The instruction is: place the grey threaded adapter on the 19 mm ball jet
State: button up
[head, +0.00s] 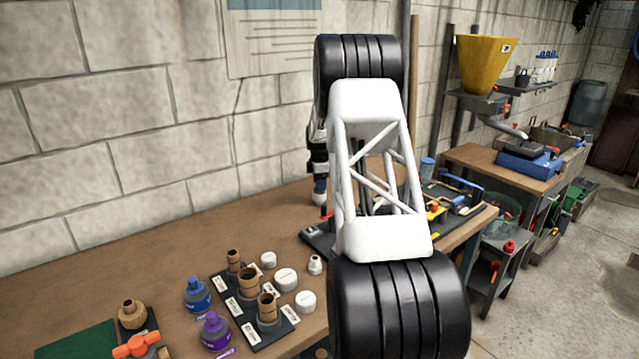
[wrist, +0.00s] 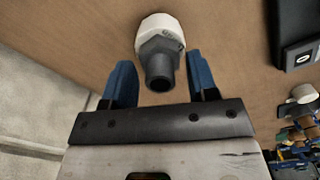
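In the wrist view, my gripper (wrist: 160,76) is open, its blue fingers on either side of a fitting, with gaps showing. This fitting has a grey hexagonal collar and tube, which I take for the grey threaded adapter (wrist: 159,64), and a round white part behind it (wrist: 163,24). In the head view, one blue finger (head: 319,187) shows low over the bench, left of my arm; my arm hides most of the gripper. Three tan, stepped fittings (head: 249,285) stand on a labelled black tray (head: 258,335). The labels are unreadable, so I cannot tell which piece is the 19 mm ball jet.
White caps (head: 286,279) and a small white fitting (head: 315,264) stand beside the tray. A blue bottle (head: 196,295) and a purple bottle (head: 214,332) are left of it. The bench's back left is clear.

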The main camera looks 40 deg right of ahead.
jog(key=shift+r, duration=0.15)
notch_tip(320, 180, up, 12)
dwell(0.8)
dwell(0.7)
jog(key=s+a+r+m, duration=0.2)
jog(key=s+a+r, duration=0.4)
jog(key=a, duration=0.5)
jog(key=s+a+r+m+t, duration=0.1)
jog(key=s+a+r+m, duration=0.15)
jog(key=s+a, duration=0.65)
jog(key=s+a+r+m, duration=0.2)
jog(key=s+a+r, duration=0.35)
jog(key=a, duration=0.65)
jog(key=s+a+f+m, duration=0.2)
jog(key=s+a, duration=0.4)
jog(key=s, duration=0.5)
jog(key=s+a+f+m+t, duration=0.1)
jog(key=s+a, duration=0.4)
jog(key=s, duration=0.7)
jog(key=s+a+f+m, duration=0.3)
jog(key=s+a+f, duration=0.2)
jog(key=s, duration=0.6)
jog(key=shift+s+a+f+t, duration=0.15)
jog(key=shift+a+t, duration=0.15)
jog(key=shift+a, duration=0.5)
